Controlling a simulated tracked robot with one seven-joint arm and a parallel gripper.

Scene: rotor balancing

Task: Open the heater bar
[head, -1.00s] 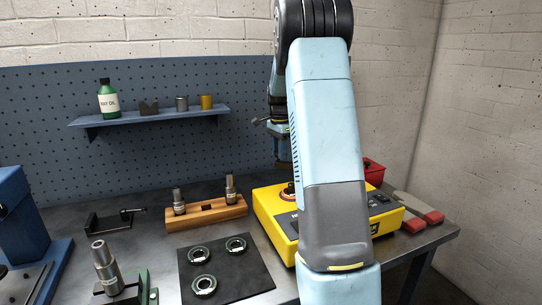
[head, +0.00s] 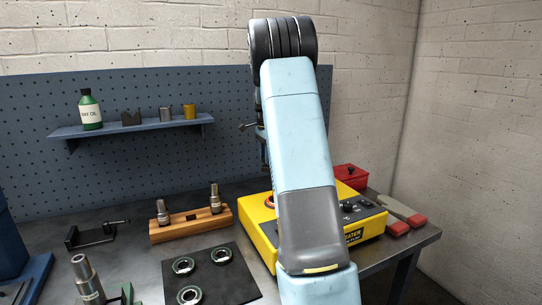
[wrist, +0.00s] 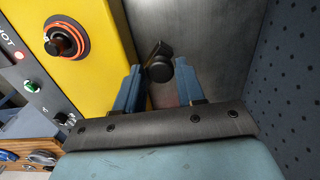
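The yellow heater (head: 262,238) stands on the right of the bench, partly hidden behind my arm. In the wrist view its yellow body (wrist: 104,70) is at the left, with a dark post in an orange ring (wrist: 66,38) on top. A dark piece with a round black knob (wrist: 160,71), which looks like the end of the heater bar, shows beyond the heater's edge. My gripper (wrist: 159,66) is open, its two blue fingers on either side of the knob. I cannot tell whether they touch it. In the head view the fingers are hidden.
A wooden block (head: 190,230) with two metal shafts stands left of the heater. A dark mat (head: 228,279) with several bearing rings lies in front. A red box (head: 350,176) is behind the heater, red-ended pieces (head: 397,229) right of it. A blue pegboard (head: 110,180) closes the back.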

